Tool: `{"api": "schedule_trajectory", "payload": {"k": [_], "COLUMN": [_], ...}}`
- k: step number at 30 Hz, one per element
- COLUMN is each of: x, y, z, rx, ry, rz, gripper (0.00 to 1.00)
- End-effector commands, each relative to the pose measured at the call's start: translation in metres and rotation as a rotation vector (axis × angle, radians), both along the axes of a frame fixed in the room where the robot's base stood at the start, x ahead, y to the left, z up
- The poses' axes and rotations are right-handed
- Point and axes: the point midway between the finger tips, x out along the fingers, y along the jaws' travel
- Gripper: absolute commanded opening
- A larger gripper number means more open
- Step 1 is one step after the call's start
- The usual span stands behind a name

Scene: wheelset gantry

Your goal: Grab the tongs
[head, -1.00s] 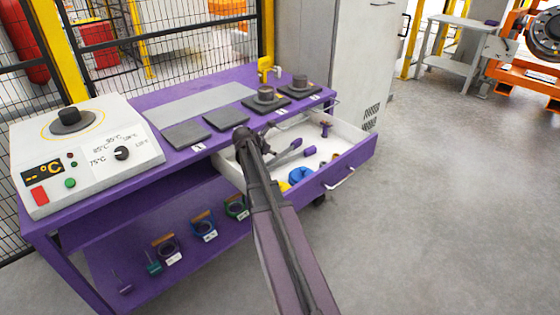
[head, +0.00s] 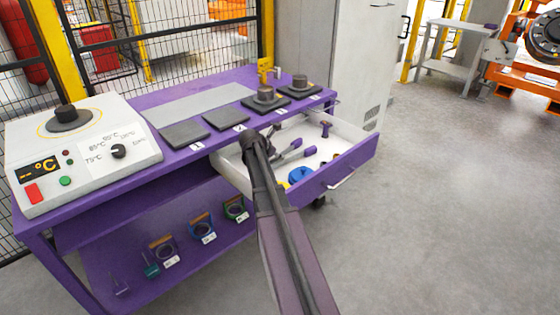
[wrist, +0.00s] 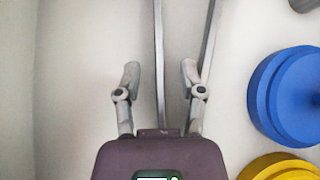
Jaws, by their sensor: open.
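The tongs (head: 293,146) lie in the open white drawer, with purple handle ends visible in the head view and the rest partly hidden by my arm. In the wrist view, the two grey metal arms of the tongs (wrist: 160,65) run up the picture. My gripper (wrist: 159,78) is open above the drawer floor. One tongs arm passes between its fingers in the picture. The other slants up behind the right fingertip. I cannot tell the height gap. In the head view, my arm hides most of the gripper.
A blue round part (wrist: 290,95) and a yellow one (wrist: 282,168) lie right of the gripper. A purple knob-shaped part (head: 326,128) stands further back in the drawer (head: 352,160). The drawer wall is at the left in the wrist view. The purple bench (head: 150,100) adjoins the drawer.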

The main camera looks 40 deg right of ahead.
Motion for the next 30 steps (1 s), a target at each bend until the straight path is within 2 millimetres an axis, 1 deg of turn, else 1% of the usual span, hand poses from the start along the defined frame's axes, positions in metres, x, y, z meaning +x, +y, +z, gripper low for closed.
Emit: {"api": "schedule_trajectory", "payload": {"k": [1, 5, 23, 24, 26, 27, 29, 30], "x": [0.0012, 0.0019, 0.0017, 0.0017, 0.0017, 0.0017, 0.0018, 0.0017], "y": [-0.0036, -0.0077, -0.0085, -0.0085, -0.0085, -0.0086, -0.0087, -0.0087], "z": [-0.0059, -0.0091, -0.0087, -0.0087, -0.0087, -0.0088, -0.0087, -0.0087], "rx": [0.0, 0.0, 0.0, 0.0, 0.0, 0.0, 0.0, 0.0], "ry": [-0.001, -0.001, 0.0, 0.0, 0.0, 0.0, 0.0, 0.0], "rz": [-0.001, -0.001, 0.0, 0.0, 0.0, 0.0, 0.0, 0.0], "gripper": [0.51, 0.51, 0.51, 0.48, 0.31, 0.19, 0.01, 0.0]}}
